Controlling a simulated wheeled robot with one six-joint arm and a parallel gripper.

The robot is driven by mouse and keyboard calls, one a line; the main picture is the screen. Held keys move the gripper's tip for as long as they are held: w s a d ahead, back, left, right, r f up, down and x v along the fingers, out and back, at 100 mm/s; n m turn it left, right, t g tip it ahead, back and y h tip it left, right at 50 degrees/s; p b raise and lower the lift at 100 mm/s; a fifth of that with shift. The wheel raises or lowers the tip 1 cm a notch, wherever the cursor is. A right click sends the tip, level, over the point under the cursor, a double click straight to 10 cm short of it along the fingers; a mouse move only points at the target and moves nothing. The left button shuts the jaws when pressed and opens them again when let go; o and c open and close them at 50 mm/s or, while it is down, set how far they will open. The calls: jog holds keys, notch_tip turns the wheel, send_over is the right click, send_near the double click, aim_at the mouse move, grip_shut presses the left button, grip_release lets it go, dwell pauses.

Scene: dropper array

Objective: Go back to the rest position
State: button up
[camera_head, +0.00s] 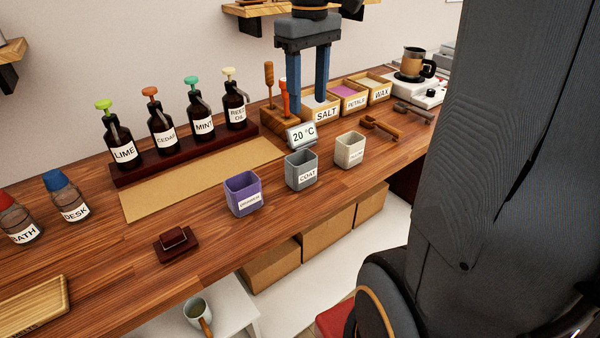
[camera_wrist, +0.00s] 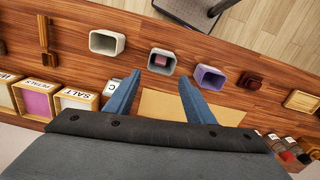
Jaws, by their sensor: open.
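My gripper (camera_head: 308,108) is open and empty, pointing down above the back of the wooden counter (camera_head: 200,259), near the SALT box (camera_head: 326,114) and the tool block (camera_head: 281,121). In the wrist view its two blue fingers (camera_wrist: 160,78) are spread, with bare counter and part of a tan mat (camera_wrist: 185,107) between and beyond them. The grey COAT cup (camera_head: 302,171) stands upright in front of it. In the wrist view something reddish shows inside that cup (camera_wrist: 162,51).
A purple cup (camera_head: 243,193) and a cream cup (camera_head: 349,149) flank the COAT cup. Several pump bottles (camera_head: 162,130) stand on a dark rack at left. A temperature display (camera_head: 301,135) and PETALS and WAX boxes (camera_head: 375,88) are close by. The tan mat (camera_head: 190,182) is clear.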

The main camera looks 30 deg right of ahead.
dwell(0.3)
jog(key=s+a+f+m, duration=0.1)
jog(key=s+a+f, duration=0.2)
jog(key=f, duration=0.3)
jog(key=s+a+f+m, duration=0.1)
jog(key=s+a+f, duration=0.2)
jog(key=f, duration=0.3)
jog(key=s+a+f+m, duration=0.1)
jog(key=s+a+f, duration=0.2)
jog(key=f, duration=0.3)
jog(key=shift+s+a+f+m+t, duration=0.1)
jog(key=shift+s+f+m+t, duration=0.1)
jog(key=shift+s, duration=0.2)
jog(key=shift+s+a+f+m+t, duration=0.1)
jog(key=shift+s+t, duration=0.1)
jog(key=shift+s, duration=0.15)
